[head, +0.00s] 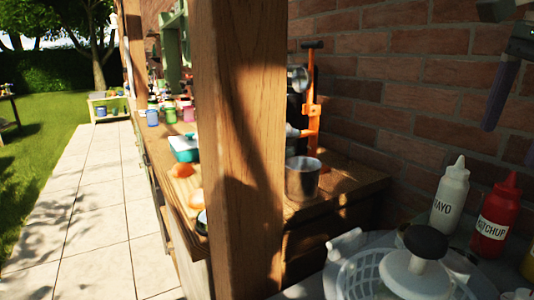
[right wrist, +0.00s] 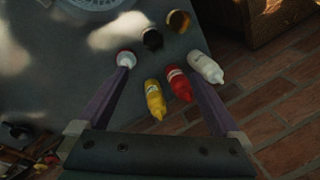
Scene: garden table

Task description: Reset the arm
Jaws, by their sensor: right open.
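My right gripper (head: 500,95) hangs at the upper right of the head view, with one purple finger clear and the rest cut off by the frame edge. In the right wrist view my right gripper (right wrist: 156,72) has its two purple fingers spread wide, with nothing held between them. Beyond and below the fingers are a yellow bottle (right wrist: 155,100), a red bottle (right wrist: 179,85) and a white bottle (right wrist: 205,68) on a grey tabletop (right wrist: 60,75). My left gripper is in neither view.
A mayo bottle (head: 450,198) and ketchup bottle (head: 496,215) stand by the brick wall (head: 400,100). A white basket (head: 350,275) is in front. A wooden post (head: 240,150) hides part of the counter, where a metal pot (head: 302,180) stands. Paving (head: 90,220) at left is clear.

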